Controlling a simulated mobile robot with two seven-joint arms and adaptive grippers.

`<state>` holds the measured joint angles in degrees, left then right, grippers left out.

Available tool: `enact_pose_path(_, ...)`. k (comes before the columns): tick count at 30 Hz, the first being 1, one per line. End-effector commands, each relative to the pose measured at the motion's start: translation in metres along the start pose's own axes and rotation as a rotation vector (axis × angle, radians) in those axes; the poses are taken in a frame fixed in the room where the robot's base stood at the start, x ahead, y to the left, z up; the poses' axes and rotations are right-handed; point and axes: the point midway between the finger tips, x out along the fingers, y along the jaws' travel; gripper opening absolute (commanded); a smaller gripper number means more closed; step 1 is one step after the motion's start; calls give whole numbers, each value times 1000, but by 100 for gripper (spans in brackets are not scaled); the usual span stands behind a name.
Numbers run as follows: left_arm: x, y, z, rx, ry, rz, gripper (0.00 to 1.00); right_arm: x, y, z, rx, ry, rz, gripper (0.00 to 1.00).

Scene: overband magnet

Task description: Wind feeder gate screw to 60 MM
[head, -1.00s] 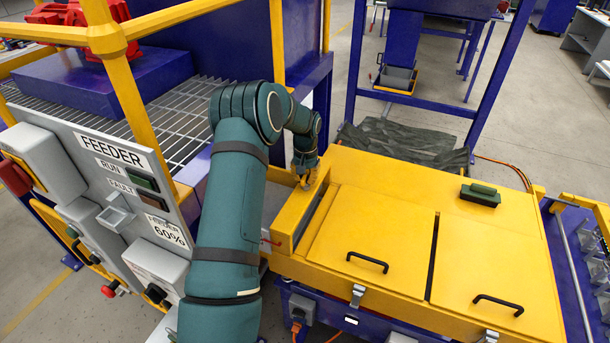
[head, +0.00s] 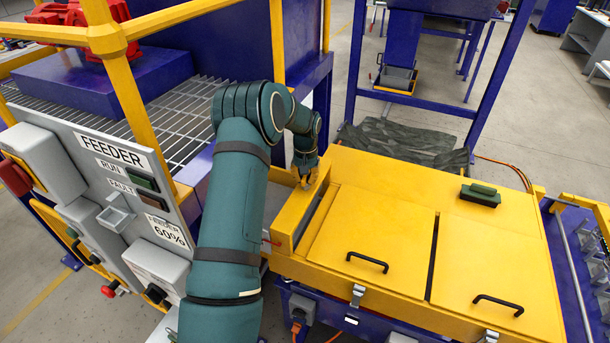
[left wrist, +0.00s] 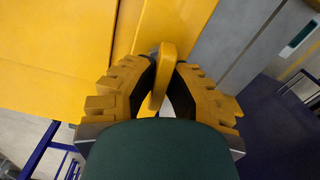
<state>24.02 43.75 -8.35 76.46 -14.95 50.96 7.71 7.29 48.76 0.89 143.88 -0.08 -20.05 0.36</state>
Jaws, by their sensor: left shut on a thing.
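My left gripper (head: 306,182) reaches down at the left end of the yellow machine housing (head: 395,170). In the left wrist view the left gripper (left wrist: 163,80) is shut on a narrow yellow handle (left wrist: 164,62), one finger on each side of it. The handle stands up from a yellow bar of the housing. I cannot make out the rest of the gate screw or any millimetre scale; the gripper and arm cover that area. The feeder panel (head: 115,195) at left carries a "FEEDER 60%" label. My right gripper is not in view.
Two yellow lids with black handles (head: 368,262) lie right of the gripper. A dark green block (head: 480,195) rests on the housing. A yellow post (head: 277,40) and a blue hopper wall (head: 225,45) stand close behind the arm.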

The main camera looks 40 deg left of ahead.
Motion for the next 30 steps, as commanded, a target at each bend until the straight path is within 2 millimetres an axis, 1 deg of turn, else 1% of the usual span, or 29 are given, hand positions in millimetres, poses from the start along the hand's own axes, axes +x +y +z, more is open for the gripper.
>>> enact_pose_path(3,0,1,0,-161,1,-2,0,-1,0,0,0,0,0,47)
enact_pose_path(6,0,0,0,-266,1,-1,0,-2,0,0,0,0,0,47)
enact_pose_path(9,0,0,0,-313,1,-1,0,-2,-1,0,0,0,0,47)
enact_pose_path(18,0,0,0,-333,0,-1,0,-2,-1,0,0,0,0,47)
enact_pose_path(20,0,0,0,-381,-1,-1,0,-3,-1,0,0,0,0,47)
enact_pose_path(24,0,0,0,-569,-1,-3,0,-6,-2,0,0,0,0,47)
enact_pose_path(27,0,0,0,-679,-1,-2,0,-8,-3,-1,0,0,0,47)
enact_pose_path(30,0,0,0,-731,-1,-1,0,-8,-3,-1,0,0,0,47)
